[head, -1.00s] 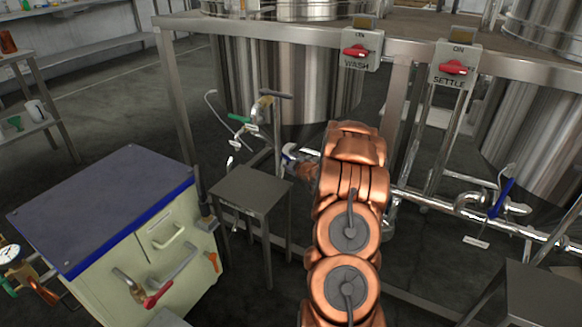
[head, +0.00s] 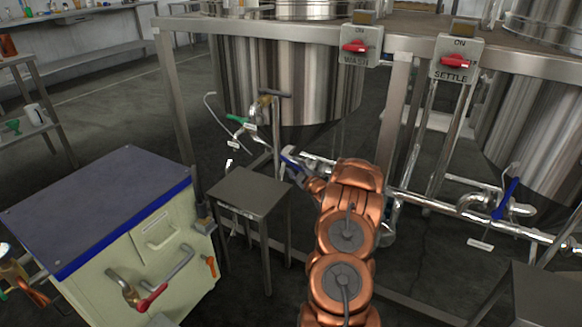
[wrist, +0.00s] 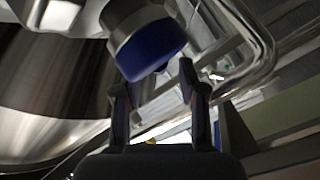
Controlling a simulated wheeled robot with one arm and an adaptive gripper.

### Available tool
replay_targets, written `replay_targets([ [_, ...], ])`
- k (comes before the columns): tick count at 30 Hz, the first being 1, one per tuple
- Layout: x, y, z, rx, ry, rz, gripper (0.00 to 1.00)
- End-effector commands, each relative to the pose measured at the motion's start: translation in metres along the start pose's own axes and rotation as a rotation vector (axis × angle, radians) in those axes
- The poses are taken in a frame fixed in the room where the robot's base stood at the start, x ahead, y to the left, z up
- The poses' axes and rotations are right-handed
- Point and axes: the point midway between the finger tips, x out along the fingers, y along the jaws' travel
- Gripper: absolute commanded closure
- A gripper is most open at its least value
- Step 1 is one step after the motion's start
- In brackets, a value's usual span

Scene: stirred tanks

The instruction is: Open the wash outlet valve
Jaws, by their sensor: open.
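The wash tank (head: 245,80) stands behind the frame post under the WASH switch box (head: 360,45). Below it, a blue valve handle (head: 289,156) shows at the outlet pipe, just left of my arm. In the wrist view the blue handle end (wrist: 150,50) is large, on a grey metal part, just beyond my fingertips. My gripper (wrist: 153,77) is open, with one finger on each side below the blue end. I see nothing held between the fingers, and cannot tell whether they touch the handle. In the head view my gripper is small and partly hidden by my arm.
A small grey table (head: 250,190) stands left of my arm. A cream cabinet with a blue-edged top (head: 100,205) is at front left. A second blue valve handle (head: 506,198) is on the right pipe, under the SETTLE box (head: 457,60). A green-handled valve (head: 238,119) hangs left.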

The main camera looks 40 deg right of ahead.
Motion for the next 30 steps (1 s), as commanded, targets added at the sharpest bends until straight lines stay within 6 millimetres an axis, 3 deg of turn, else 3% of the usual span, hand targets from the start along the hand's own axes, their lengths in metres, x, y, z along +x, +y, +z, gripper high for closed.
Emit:
replay_targets([
  [7,0.022,-0.001,0.000,-0.003,0.001,-0.001,0.59],
  [19,0.026,0.000,0.000,0.000,0.000,-0.001,0.59],
  [30,0.026,0.000,0.000,-0.001,-0.001,-0.001,0.97],
])
